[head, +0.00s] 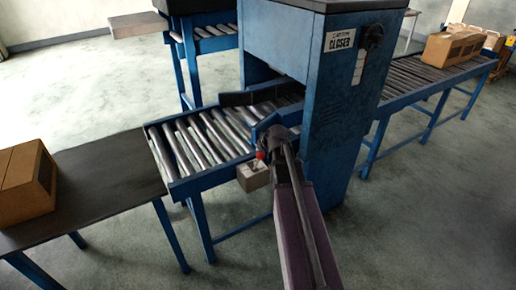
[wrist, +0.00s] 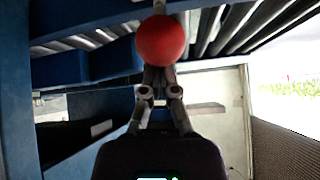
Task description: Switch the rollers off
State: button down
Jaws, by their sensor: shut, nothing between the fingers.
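A red ball-shaped knob (head: 260,155) tops a short lever on a small grey control box (head: 253,177), fixed to the near side of the roller conveyor (head: 205,140). In the wrist view the red knob (wrist: 160,40) is large, just beyond my fingertips. My gripper (wrist: 157,74) is shut and empty, its tips right at the knob's lower edge. I cannot tell whether they touch it. In the head view my dark wrist is beside the control box, and the fingertips are hard to make out.
A tall blue machine (head: 340,110) with a "CLOSED" sign (head: 340,40) stands right behind my arm. A dark table (head: 100,185) with a cardboard box (head: 25,183) is at left. More rollers (head: 415,78) run right, carrying another box (head: 453,47). Floor in front is clear.

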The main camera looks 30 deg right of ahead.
jog(key=shift+s+f, duration=0.1)
jog(key=shift+s, duration=0.3)
jog(key=shift+s, duration=0.1)
jog(key=w+r+p, duration=0.2)
jog(key=w+r, duration=0.1)
jog(key=w, duration=0.1)
jog(key=s+r+p, duration=0.5)
jog(key=s+p, duration=0.1)
jog(key=s, duration=0.2)
jog(key=shift+d+r, duration=0.2)
jog(key=shift+d, duration=0.1)
jog(key=shift+a, duration=0.1)
dwell(0.6)
jog(key=s+a+f+g, duration=0.1)
jog(key=s+a+g, duration=0.1)
jog(key=s+a, duration=0.2)
jog(key=s+a+f+g+p, duration=0.1)
jog(key=s+a+g, duration=0.2)
jog(key=a, duration=0.8)
jog(key=s+a+f+n+g, duration=0.1)
jog(key=s+a+g, duration=0.2)
jog(key=s+a, duration=0.2)
jog(key=shift+s+a+f, duration=0.15)
jog(key=shift+a+f, duration=0.05)
jog(key=shift+a, duration=1)
